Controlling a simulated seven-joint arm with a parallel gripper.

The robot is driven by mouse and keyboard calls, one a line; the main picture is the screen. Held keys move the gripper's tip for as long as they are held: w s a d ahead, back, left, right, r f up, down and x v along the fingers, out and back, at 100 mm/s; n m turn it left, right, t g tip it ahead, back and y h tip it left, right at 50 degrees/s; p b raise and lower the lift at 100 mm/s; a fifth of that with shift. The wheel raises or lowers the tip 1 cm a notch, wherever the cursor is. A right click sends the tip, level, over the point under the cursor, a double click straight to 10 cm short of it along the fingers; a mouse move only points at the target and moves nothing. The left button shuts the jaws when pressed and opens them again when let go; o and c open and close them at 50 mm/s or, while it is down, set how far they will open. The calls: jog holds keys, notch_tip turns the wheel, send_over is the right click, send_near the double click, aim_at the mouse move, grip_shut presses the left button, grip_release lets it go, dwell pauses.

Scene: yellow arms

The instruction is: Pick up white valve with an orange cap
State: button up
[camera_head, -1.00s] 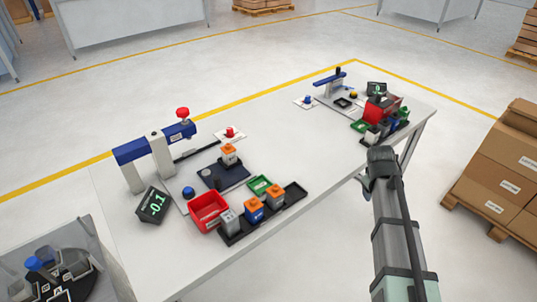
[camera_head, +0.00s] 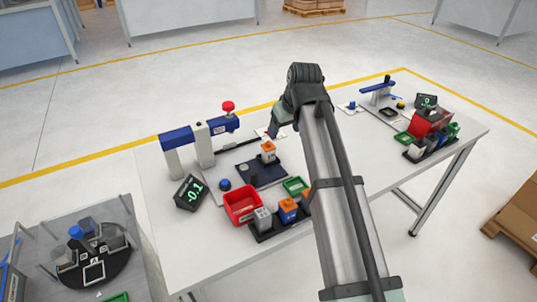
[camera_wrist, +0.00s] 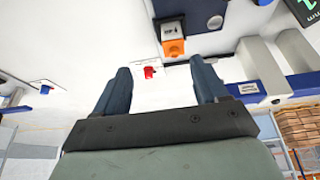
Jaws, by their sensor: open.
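A white valve with an orange cap (camera_head: 268,152) stands upright on a dark blue fixture plate (camera_head: 254,176) in the head view. In the wrist view the valve (camera_wrist: 172,38) shows above and between my fingers, orange cap toward me. My gripper (camera_wrist: 162,80) is open and empty, apart from the valve. In the head view my gripper (camera_head: 276,130) hangs near the valve, partly hidden by my arm. A blue valve with an orange cap (camera_head: 289,211) and a grey valve (camera_head: 262,219) stand in a black tray. Another orange cap there is partly hidden by my arm.
A blue and white press (camera_head: 198,138) with a red knob stands left of the valve. A red bin (camera_head: 242,204), green bin (camera_head: 295,186) and display (camera_head: 190,192) are nearby. A second station (camera_head: 428,125) is at the right. The table's right middle is clear.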

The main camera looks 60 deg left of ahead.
aim_at(270, 148)
jog(key=x, duration=0.2)
jog(key=s+x, duration=0.1)
jog(key=x, duration=0.2)
jog(key=a+x, duration=0.1)
jog(key=x, duration=0.2)
jog(key=shift+s, duration=0.4)
jog(key=shift+x, duration=0.75)
jog(key=shift+a+x, duration=0.2)
jog(key=shift+x, duration=0.75)
jog(key=shift+a+x, duration=0.15)
jog(key=shift+x, duration=0.8)
jog(key=shift+s+r, duration=0.1)
jog(key=shift+s, duration=0.1)
jog(key=shift+c, duration=0.3)
jog(key=c, duration=1)
jog(key=shift+c, duration=0.2)
